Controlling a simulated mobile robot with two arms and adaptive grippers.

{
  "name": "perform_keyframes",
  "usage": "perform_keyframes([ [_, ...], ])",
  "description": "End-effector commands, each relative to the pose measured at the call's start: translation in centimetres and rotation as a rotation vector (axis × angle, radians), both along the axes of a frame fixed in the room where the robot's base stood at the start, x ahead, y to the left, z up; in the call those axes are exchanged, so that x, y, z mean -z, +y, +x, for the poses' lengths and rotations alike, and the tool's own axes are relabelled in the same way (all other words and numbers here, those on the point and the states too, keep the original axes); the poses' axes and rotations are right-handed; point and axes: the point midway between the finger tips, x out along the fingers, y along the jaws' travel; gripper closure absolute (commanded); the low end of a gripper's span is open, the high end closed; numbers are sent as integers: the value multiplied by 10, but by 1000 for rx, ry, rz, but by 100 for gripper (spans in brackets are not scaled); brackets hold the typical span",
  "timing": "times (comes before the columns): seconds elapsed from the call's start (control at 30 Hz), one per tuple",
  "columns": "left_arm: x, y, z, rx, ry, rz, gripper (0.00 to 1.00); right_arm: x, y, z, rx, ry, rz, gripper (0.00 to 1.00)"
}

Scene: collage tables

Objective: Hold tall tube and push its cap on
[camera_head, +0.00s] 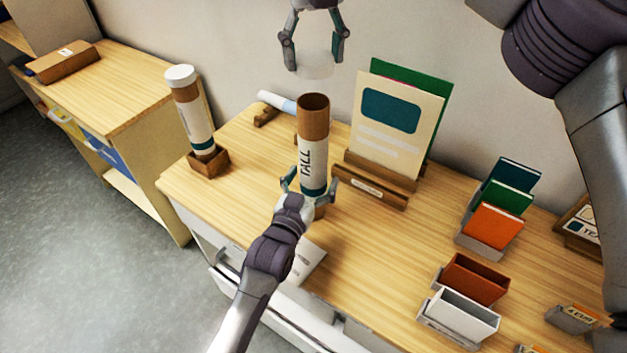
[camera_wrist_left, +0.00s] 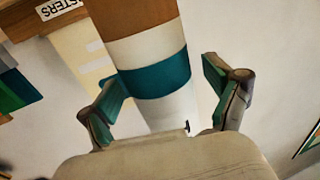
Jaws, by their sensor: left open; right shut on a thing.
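The tall tube (camera_head: 312,140) stands upright on the table, brown with a white "TALL" label, a teal band and an open top. It also fills the middle of the left wrist view (camera_wrist_left: 150,50). My left gripper (camera_head: 311,187) has its fingers on either side of the tube's lower part, with a gap visible in the left wrist view (camera_wrist_left: 170,98). My right gripper (camera_head: 314,58) is shut on a pale white cap (camera_head: 314,68), held above the tube's open top and apart from it. The cap's outline is faint against the wall.
A white-capped tube (camera_head: 191,112) stands in a wooden holder at left. Another tube (camera_head: 276,101) lies on a wooden rest behind. Upright cards (camera_head: 398,120) in a wooden stand are close on the right. Small card boxes (camera_head: 462,312) stand further right.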

Motion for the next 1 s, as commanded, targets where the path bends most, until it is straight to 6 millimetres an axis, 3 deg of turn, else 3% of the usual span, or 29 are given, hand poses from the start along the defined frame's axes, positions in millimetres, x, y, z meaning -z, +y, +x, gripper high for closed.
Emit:
perform_keyframes([
  [0.23,0,0,0,0,0,0,12,0,0,0,0,0,0,49],
  [0.77,0,0,0,0,0,0,100,0,0,0,0,0,0,49],
  [0.87,0,0,0,0,0,0,100,2,0,0,0,1,0,49],
  [1.0,0,0,0,0,0,0,100,21,0,0,-2,2,-2,49],
])
